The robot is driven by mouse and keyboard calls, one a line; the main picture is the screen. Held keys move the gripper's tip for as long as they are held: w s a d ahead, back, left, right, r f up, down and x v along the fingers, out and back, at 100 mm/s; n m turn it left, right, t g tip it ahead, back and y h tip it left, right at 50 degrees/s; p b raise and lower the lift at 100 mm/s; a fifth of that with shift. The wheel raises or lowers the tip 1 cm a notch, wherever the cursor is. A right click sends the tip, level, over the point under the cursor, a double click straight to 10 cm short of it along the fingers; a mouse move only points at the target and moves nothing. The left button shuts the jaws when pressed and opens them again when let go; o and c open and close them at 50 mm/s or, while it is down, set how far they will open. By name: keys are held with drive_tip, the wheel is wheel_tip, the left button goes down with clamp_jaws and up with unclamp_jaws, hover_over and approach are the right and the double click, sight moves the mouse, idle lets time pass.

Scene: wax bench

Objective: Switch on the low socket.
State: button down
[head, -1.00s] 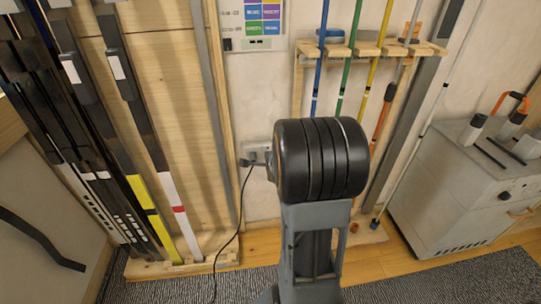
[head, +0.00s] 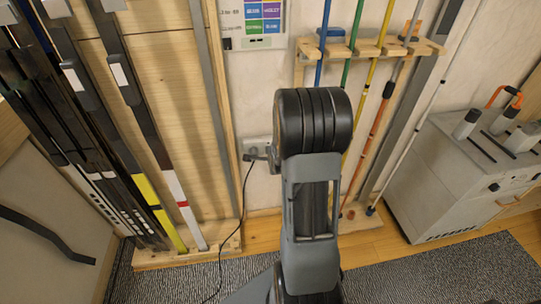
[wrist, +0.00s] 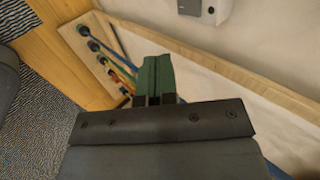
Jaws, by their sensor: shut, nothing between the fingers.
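The low socket (head: 256,147) is a pale plate low on the wall, with a dark plug and a black cord hanging from it. My arm stands just right of it and hides part of the wall there. Its switch is too small to make out. In the wrist view a pale box with a dark part (wrist: 203,8), which looks like the socket, is cut by the top edge. My gripper (wrist: 157,76) has green fingertips, shut together and empty, and is apart from that box. My gripper is hidden behind my arm in the head view.
A wooden rack (head: 375,47) holds coloured poles right of the socket. Skis (head: 130,95) lean in a wooden frame at the left. A grey machine (head: 455,185) stands at the right. The black cord (head: 236,215) runs down to the dark mat (head: 420,270).

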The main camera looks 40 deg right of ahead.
drive_tip(key=r+b+x, duration=0.1)
drive_tip(key=x, duration=0.5)
drive_tip(key=w+d+b+x, duration=0.1)
drive_tip(key=b+x, duration=0.1)
drive_tip(key=x, duration=0.4)
drive_tip(key=shift+w+r, duration=0.15)
drive_tip(key=shift+w, duration=0.3)
drive_tip(key=shift+w+d+r, duration=0.1)
drive_tip(key=shift+w+r, duration=0.1)
drive_tip(key=shift+r, duration=0.65)
